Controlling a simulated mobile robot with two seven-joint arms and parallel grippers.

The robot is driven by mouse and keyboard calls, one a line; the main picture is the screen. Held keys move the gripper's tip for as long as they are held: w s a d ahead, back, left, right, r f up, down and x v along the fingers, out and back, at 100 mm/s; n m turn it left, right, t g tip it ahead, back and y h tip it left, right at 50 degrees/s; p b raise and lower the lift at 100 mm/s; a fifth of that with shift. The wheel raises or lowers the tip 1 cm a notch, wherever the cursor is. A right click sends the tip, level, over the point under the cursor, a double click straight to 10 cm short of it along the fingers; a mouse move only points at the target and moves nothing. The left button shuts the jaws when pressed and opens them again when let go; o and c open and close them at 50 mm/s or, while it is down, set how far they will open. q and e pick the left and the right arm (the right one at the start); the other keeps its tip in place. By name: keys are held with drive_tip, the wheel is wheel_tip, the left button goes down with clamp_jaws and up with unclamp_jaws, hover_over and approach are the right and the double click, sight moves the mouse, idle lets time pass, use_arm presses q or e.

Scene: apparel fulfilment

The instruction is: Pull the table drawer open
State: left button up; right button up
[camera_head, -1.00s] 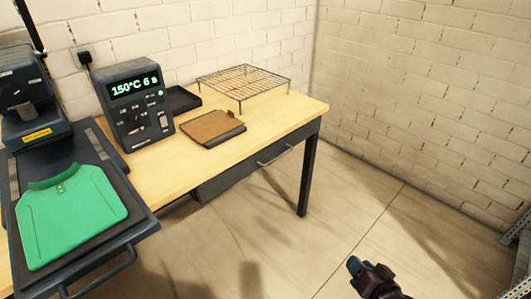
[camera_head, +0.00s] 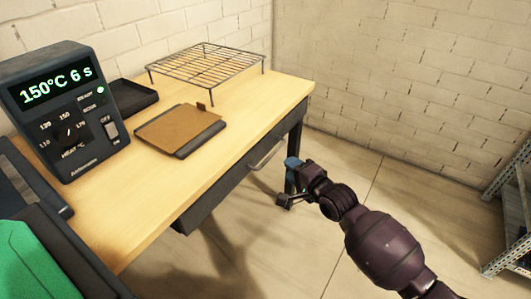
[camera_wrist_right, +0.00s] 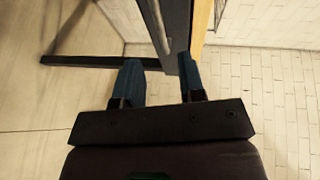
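The table drawer (camera_head: 222,194) is a dark front under the wooden tabletop, and it looks closed. Its light metal bar handle (camera_head: 268,153) runs along the front. My right gripper (camera_head: 287,182) is in front of the table's right end, to the right of the handle and apart from it. In the right wrist view its two blue fingers (camera_wrist_right: 162,79) are spread with nothing between them. My left gripper is out of view.
The wooden table (camera_head: 110,232) carries a heat controller (camera_head: 65,105), a black tray (camera_head: 125,97), a brown board on a dark base (camera_head: 180,130) and a wire rack (camera_head: 207,64). A green garment (camera_head: 28,262) lies at lower left. Metal shelving (camera_head: 507,205) stands at right. The floor before the drawer is clear.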

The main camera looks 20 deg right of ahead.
sight(273, 155)
drive_tip(key=b+x, duration=0.3)
drive_tip(key=x, duration=0.6)
drive_tip(key=shift+w+a+f, duration=0.15)
drive_tip(key=shift+w+f, duration=0.05)
drive_tip(key=shift+w, duration=0.15)
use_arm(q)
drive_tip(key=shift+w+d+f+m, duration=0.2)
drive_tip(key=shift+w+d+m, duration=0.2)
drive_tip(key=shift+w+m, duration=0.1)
use_arm(e)
drive_tip(key=shift+w+r, duration=0.1)
drive_tip(key=shift+w, duration=0.1)
drive_tip(key=shift+c, duration=0.5)
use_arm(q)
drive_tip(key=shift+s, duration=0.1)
use_arm(e)
clamp_jaws()
